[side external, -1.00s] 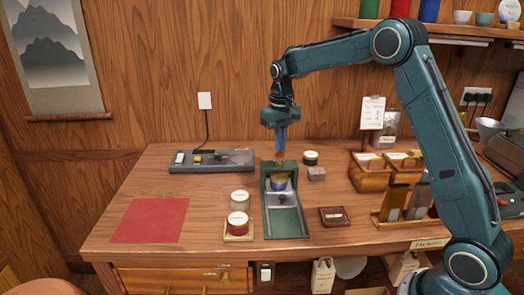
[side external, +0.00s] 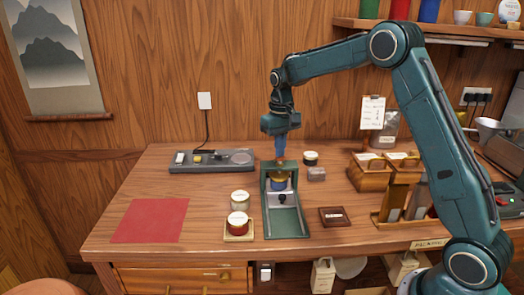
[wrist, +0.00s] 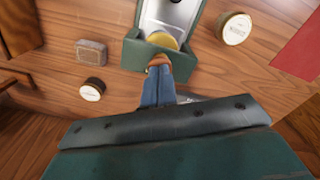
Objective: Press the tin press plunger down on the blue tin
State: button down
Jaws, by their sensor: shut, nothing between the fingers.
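The green tin press (side external: 286,222) stands in the middle of the table. The blue tin (side external: 279,185) sits inside its back end, under the frame, with a gold disc over its top. The disc (wrist: 166,41) also shows in the wrist view. My gripper (side external: 280,157) is shut and points straight down over the back of the press. Its blue fingertips are at the brown plunger knob (wrist: 159,60) and appear to touch it from above. The fingers hide part of the knob, and the blue tin's side is hidden in the wrist view.
A red tin (side external: 238,224) on a wooden coaster and a cream tin (side external: 240,201) stand left of the press. A dark tin (side external: 311,158) and a grey block (side external: 317,174) are close on its right. A red mat (side external: 150,220) lies at left.

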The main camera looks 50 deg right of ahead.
dwell(0.4)
jog(key=shift+r, duration=2.4)
jog(key=shift+s+r, duration=0.1)
